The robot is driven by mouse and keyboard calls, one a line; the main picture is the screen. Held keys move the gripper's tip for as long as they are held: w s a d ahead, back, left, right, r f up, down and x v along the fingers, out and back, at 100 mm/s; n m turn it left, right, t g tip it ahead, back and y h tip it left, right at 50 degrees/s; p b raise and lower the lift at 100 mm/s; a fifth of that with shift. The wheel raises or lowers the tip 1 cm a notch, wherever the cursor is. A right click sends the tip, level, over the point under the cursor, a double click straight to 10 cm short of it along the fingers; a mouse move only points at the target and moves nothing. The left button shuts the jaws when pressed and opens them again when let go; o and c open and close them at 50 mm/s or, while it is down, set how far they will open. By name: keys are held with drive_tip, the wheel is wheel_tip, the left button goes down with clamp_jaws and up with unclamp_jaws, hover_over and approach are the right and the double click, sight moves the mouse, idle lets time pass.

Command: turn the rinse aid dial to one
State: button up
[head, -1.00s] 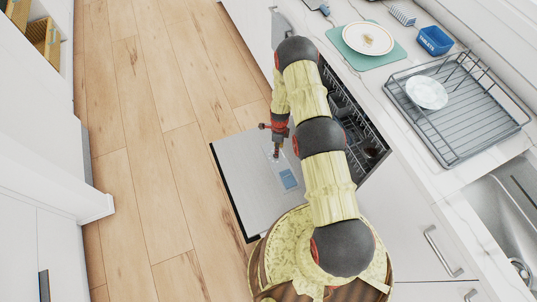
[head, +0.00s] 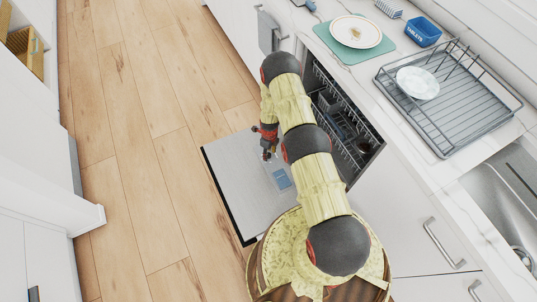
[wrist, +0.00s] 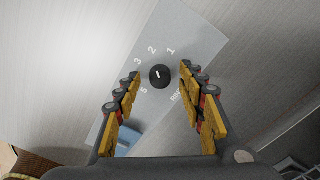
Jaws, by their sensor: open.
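The rinse aid dial (wrist: 159,76) is a small round black knob with a white mark, on a grey panel (wrist: 196,40) with white numbers around it. The mark points upward in the wrist view, roughly between the 2 and the 1; its exact setting is hard to tell. My gripper (wrist: 160,73) is open, with one yellow-and-black finger on each side of the dial and visible gaps between. In the head view my gripper (head: 267,152) is over the lowered dishwasher door (head: 230,178); the dial is too small to make out there.
The dishwasher rack (head: 345,130) is behind my arm. A dish rack (head: 455,105), a plate on a green mat (head: 330,42) and a blue tablets box (head: 423,31) are on the counter. The floor at left is clear.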

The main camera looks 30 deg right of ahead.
drive_tip(key=shift+f, duration=0.1)
drive_tip(key=shift+c, duration=0.8)
clamp_jaws()
